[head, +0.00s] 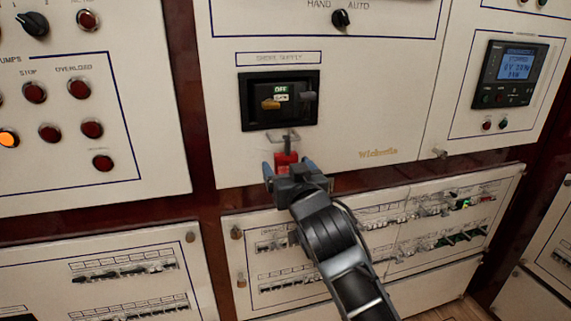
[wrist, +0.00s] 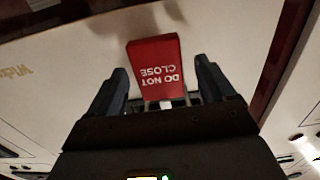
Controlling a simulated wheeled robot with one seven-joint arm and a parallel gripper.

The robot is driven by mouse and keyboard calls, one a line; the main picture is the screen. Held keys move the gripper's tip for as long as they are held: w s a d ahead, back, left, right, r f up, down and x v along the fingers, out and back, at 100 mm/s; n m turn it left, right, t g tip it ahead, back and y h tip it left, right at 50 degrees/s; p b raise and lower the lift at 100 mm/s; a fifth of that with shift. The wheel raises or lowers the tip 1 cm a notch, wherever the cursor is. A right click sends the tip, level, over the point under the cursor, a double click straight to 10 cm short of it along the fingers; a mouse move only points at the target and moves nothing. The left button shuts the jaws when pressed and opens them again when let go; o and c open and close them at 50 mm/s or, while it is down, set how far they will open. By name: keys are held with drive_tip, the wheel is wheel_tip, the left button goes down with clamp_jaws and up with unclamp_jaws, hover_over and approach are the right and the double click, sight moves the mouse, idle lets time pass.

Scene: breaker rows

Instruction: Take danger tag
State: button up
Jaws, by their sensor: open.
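The danger tag (head: 286,161) is a red card hanging below the breaker on the white panel. In the wrist view the red tag (wrist: 155,70) shows white "DO NOT CLOSE" lettering, upside down. My gripper (head: 289,168) is at the tag, with one blue-grey finger on each side. In the wrist view the fingers of my gripper (wrist: 162,85) stand apart with the tag between them and visible gaps on both sides. The shore supply breaker (head: 279,99) reads OFF, just above the tag. A small clear bracket (head: 284,139) shows between breaker and tag.
Lower panels with rows of small breakers (head: 433,211) lie below and right of my gripper. A panel with red buttons (head: 50,132) is at left. A display unit (head: 515,73) is at upper right. The panel right of the tag is mostly bare.

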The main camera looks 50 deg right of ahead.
drive_tip(key=shift+x, duration=0.8)
drive_tip(key=shift+c, duration=0.3)
drive_tip(key=c, duration=1)
drive_tip(key=shift+r, duration=0.1)
